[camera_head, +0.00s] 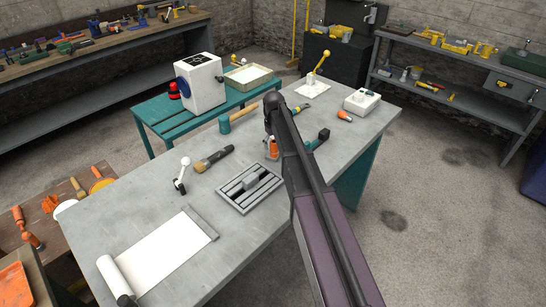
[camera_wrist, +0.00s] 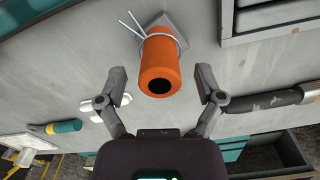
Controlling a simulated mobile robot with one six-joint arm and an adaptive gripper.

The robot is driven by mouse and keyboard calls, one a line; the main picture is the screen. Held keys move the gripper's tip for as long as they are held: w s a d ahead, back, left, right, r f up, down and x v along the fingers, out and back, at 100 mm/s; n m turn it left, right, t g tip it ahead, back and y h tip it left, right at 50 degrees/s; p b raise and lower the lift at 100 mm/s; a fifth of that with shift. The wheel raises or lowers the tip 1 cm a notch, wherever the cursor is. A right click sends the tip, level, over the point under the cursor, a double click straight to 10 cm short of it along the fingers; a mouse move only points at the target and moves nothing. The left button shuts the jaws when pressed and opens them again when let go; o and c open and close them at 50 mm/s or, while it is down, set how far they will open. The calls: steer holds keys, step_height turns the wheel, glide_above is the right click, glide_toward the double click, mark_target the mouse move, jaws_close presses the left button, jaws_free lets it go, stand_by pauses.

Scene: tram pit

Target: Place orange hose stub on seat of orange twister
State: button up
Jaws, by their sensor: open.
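An orange cylinder (camera_wrist: 159,66) with a dark round hole in the end facing me appears to be the orange hose stub. Thin grey strands loop around it, and a small grey plate (camera_wrist: 178,24) shows behind it. My gripper (camera_wrist: 164,88) is open, with one finger on each side of the cylinder and a gap on both sides. In the head view, an orange item (camera_head: 272,148) shows beside my arm, partly hidden by it. Another small orange piece (camera_head: 345,115) lies near the white box. I cannot tell which item is the orange twister.
A grey slotted tray (camera_head: 231,202) and a brush (camera_head: 213,160) lie left of my arm. A teal-headed mallet (camera_head: 225,123), a lever with a white knob (camera_head: 182,173) and a white box (camera_head: 362,101) share the grey table. The table's right edge is close to my arm.

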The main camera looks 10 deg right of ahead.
steer(key=shift+f, duration=0.3)
stand_by(0.4)
jaws_close()
